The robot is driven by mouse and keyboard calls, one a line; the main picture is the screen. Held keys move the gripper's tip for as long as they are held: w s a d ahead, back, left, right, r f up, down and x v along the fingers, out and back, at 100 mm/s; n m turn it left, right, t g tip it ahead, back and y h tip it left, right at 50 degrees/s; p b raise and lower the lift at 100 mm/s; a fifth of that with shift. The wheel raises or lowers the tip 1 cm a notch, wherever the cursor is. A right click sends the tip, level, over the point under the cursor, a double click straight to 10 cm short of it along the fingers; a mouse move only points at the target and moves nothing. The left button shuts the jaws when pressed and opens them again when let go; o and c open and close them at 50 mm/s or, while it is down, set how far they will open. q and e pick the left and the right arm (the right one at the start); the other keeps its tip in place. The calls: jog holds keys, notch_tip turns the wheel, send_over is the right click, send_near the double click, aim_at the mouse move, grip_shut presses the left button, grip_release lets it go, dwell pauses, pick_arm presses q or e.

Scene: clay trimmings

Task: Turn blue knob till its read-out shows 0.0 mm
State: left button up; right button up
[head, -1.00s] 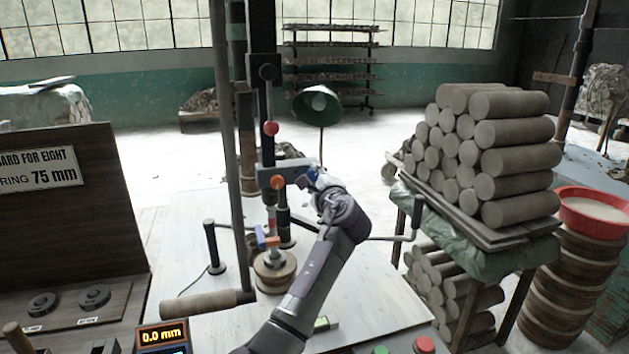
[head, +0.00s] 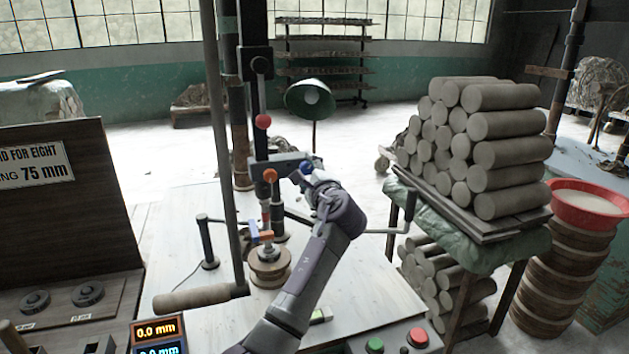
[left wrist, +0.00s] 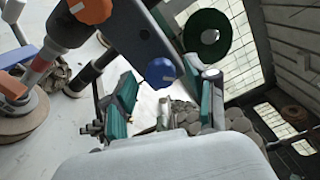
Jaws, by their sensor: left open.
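The blue knob (head: 306,167) sits on the right end of the grey crossbar of the upright press. In the left wrist view the blue knob (left wrist: 160,72) shows between the spread teal fingers. My left gripper (head: 314,180) is at the knob, partly hiding it; it is open, and I cannot tell whether a finger touches the knob. It also shows in the left wrist view (left wrist: 168,88). The blue read-out (head: 158,349) is cut by the bottom edge; its visible digits look like 0.0 mm. The right gripper is out of view.
An orange knob (head: 270,175) is on the same crossbar, with an orange read-out (head: 157,330) showing 0.0 mm. A red ball (head: 263,121) is above. A long lever handle (head: 200,298) crosses in front. Stacked clay rolls (head: 470,150) stand right.

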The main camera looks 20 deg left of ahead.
pick_arm(q)
jog(key=v, duration=1.1)
jog(key=shift+s, duration=0.15)
jog(key=shift+d, duration=0.1)
